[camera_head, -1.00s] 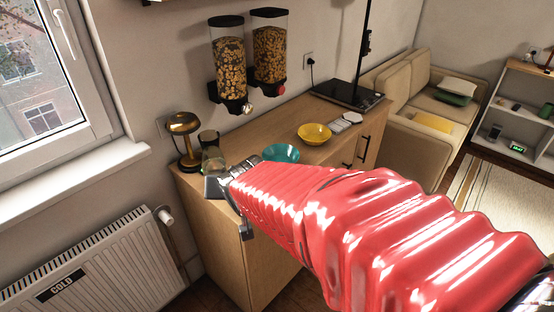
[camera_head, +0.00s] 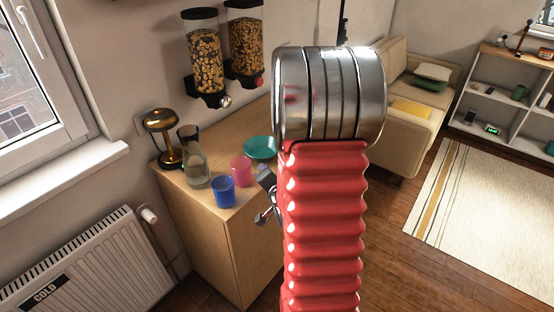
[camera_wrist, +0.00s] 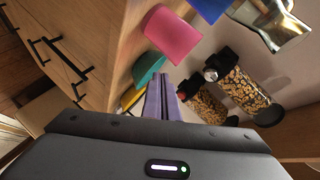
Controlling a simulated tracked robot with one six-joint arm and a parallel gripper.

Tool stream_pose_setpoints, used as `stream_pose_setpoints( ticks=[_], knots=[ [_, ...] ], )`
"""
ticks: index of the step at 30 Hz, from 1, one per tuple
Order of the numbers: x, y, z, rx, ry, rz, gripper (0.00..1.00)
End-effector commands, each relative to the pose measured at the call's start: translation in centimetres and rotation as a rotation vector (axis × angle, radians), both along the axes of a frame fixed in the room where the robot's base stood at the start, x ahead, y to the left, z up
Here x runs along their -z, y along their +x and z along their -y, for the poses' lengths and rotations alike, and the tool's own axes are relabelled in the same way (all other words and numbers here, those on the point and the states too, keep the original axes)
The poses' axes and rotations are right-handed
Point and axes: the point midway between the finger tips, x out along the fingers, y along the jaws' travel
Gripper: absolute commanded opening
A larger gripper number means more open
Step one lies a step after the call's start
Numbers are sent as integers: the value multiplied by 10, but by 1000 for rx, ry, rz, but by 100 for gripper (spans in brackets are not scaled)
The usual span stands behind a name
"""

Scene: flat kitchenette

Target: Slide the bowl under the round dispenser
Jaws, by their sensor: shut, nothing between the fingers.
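A teal bowl (camera_head: 259,147) sits on the wooden counter, partly behind my arm; it also shows in the wrist view (camera_wrist: 148,69). A sliver of the yellow bowl (camera_wrist: 130,97) shows beyond it; my arm hides it in the head view. Two wall dispensers of dry food hang above the counter, one with a silver knob (camera_head: 204,62) and one with a red knob (camera_head: 245,45). I cannot tell for sure which is round. My gripper (camera_wrist: 163,92) is shut and empty, apart from the bowls. In the head view my arm partly hides it.
A blue cup (camera_head: 223,192), a pink cup (camera_head: 241,171) and a glass carafe (camera_head: 196,170) stand at the counter's near end. Open floor and a rug (camera_head: 485,200) lie to the right.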

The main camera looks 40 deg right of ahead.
Motion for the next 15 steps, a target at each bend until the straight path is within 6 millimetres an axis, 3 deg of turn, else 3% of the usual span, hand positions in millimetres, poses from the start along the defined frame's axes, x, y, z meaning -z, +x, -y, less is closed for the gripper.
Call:
stream_pose_setpoints(
  ticks=[6,15],
  knots=[
    [27,-27,30,82,130,183,0],
    [47,-71,54,164,290,443,0]
  ],
)
